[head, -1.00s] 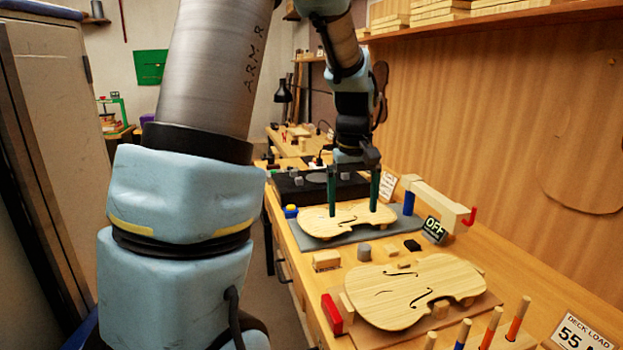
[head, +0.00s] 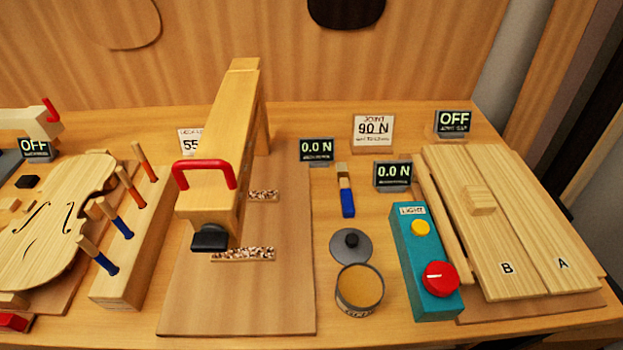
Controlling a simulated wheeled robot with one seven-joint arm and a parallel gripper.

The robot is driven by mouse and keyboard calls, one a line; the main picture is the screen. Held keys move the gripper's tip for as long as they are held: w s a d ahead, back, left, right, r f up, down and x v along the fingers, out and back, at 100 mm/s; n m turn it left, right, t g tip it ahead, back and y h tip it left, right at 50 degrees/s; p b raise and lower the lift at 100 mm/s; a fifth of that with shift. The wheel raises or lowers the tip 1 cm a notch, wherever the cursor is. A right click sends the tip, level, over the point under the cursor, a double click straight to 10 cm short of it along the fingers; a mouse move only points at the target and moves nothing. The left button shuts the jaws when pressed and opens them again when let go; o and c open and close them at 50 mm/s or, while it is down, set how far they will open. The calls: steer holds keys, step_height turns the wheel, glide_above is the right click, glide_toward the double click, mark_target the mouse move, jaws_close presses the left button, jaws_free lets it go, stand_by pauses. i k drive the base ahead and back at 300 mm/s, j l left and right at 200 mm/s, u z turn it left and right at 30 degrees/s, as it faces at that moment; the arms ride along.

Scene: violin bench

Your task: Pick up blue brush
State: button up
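A small brush (head: 347,202) lies on the bench right of centre in the head view. Its lower end is blue, with a dark band and a pale, wood-coloured part toward the back. It lies apart from other things, behind a grey round lid (head: 350,244) and an open tin (head: 359,290) of amber contents. My gripper is not in this view, so its place relative to the brush and its opening do not show.
A wooden press with a red handle (head: 205,174) stands left of the brush. A teal control box (head: 425,262) is to its right. Displays (head: 316,150) stand behind. A rack (head: 130,255) holds orange and blue handled tools. Bare bench lies around the brush.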

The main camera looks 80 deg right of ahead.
mark_target(348, 209)
steer(key=k+z, duration=0.4)
steer(key=k+l+z, duration=0.25)
steer(key=k+z, duration=0.15)
steer(key=k, duration=0.15)
steer(key=l+z, duration=0.25)
steer(key=i, duration=0.3)
steer(key=j, duration=0.05)
